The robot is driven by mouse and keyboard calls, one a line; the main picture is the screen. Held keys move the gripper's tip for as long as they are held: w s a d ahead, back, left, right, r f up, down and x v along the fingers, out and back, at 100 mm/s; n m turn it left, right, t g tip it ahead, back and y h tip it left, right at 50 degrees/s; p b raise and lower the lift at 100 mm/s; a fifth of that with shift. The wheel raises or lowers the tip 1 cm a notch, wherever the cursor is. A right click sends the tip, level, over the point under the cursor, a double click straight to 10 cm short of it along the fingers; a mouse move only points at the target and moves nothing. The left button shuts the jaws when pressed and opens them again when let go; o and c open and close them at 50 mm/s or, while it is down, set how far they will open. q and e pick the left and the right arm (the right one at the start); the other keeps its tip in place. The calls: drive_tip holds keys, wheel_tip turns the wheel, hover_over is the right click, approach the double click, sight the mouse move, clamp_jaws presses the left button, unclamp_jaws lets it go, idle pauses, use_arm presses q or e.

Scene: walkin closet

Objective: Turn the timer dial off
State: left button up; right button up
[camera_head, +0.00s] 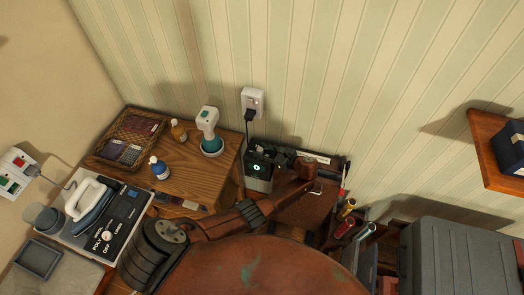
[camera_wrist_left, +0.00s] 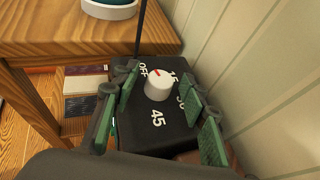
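My right gripper is not in view.
A black cord runs from the timer to a wall outlet (camera_head: 253,101). The wooden cabinet (camera_head: 203,176) holds bottles and a basket (camera_head: 128,138). An ironing station (camera_head: 104,232) with another dial stands at left. Thread spools (camera_head: 347,208) and a grey case (camera_head: 455,255) are at right.

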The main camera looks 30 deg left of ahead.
use_arm(q)
drive_tip(key=shift+d, duration=0.1)
drive_tip(key=v, duration=1.2)
idle(0.4)
